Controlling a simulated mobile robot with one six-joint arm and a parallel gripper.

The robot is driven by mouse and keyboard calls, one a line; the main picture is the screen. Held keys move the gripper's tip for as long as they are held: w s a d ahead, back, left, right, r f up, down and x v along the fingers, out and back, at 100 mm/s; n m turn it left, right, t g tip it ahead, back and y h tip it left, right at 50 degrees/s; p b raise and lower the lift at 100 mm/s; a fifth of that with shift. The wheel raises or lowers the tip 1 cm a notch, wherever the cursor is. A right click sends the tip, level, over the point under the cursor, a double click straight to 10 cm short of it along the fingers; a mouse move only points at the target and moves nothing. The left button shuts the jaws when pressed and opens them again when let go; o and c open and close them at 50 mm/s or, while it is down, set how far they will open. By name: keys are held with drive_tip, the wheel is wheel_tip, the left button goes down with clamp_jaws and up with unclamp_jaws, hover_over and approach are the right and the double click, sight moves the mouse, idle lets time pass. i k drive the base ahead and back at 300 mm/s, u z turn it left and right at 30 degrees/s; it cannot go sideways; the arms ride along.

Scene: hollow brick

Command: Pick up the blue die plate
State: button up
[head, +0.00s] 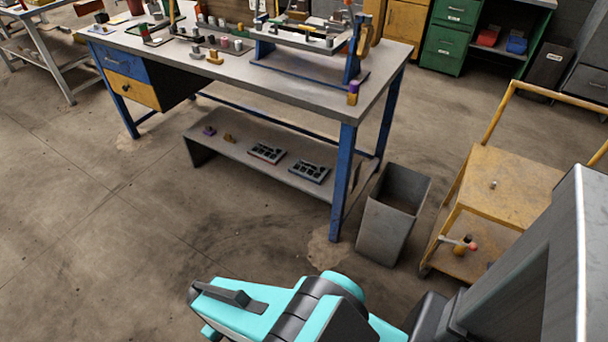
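Two grey die plates with dark openings lie flat on the lower shelf of the blue-legged workbench. The blue die plate (309,172), with a bluish edge, is the right one, near the shelf's right end. The red-edged die plate (267,153) lies to its left with a gap between them. My teal and black arm end, with my gripper (204,308), is low in the picture, in front of the shelf and well apart from both plates. Its fingers cannot be made out clearly, and I see nothing held.
The lower shelf (228,158) also bears a small purple piece (209,131) and a yellow-brown piece (229,138) at left. The bench top and front right leg (343,180) bound the shelf. A grey bin (392,213) and yellow cart (510,190) stand right. Floor in front is clear.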

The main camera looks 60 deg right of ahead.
sight(309, 170)
drive_tip(key=z, duration=0.1)
drive_tip(key=i, duration=0.95)
drive_tip(key=u, duration=0.05)
